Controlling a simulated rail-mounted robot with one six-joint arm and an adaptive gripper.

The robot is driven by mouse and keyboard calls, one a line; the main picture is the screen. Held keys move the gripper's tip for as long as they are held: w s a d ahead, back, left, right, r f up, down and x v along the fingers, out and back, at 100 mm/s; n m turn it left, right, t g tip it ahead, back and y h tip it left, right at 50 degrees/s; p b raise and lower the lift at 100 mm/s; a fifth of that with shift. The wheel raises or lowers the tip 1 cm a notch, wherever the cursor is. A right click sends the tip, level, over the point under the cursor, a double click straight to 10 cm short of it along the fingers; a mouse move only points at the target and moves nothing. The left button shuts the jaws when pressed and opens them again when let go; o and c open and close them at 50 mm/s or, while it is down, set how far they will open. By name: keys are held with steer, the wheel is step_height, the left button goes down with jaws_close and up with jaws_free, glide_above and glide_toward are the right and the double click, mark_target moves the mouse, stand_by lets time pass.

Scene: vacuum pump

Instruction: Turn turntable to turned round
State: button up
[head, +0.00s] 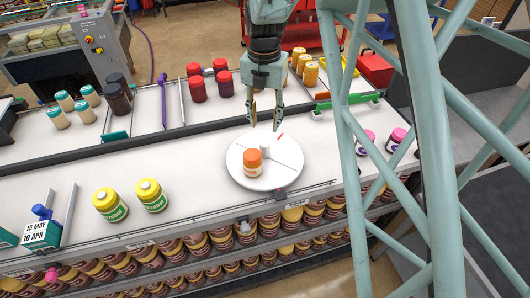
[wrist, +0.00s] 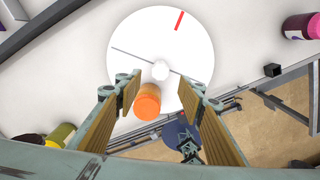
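The turntable (head: 264,178) is a round white disc on the near counter, with thin dark lines, a red mark and a small white knob (head: 265,148) at its centre. In the wrist view the disc (wrist: 180,90) fills the upper middle, with the red mark (wrist: 179,21) near its top edge and the knob (wrist: 161,71) in the middle. An orange-lidded jar (head: 252,163) stands on the disc; its orange top (wrist: 148,97) shows between my fingers in the wrist view. My gripper (head: 264,120) is open and empty, pointing down above the far edge of the turntable.
Two yellow-lidded jars (head: 131,200) stand left of the turntable, and pink-lidded jars (head: 381,141) stand to the right. Behind is a raised strip with red jars (head: 210,84) and a green bar (head: 346,104). A rail runs along the counter's front edge, above shelves of jars.

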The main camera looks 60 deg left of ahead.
mark_target(265, 143)
steer(key=shift+s+d+r+m+b, duration=0.1)
steer(key=shift+d+m+b, duration=0.05)
steer(key=shift+m+b, duration=2.2)
steer(key=shift+d+r+m+b, duration=0.1)
steer(key=shift+m+b, duration=2.05)
steer(key=shift+m, duration=0.3)
steer(key=shift+f, duration=0.1)
steer(key=shift+f, duration=6.8)
steer(key=shift+c, duration=0.7)
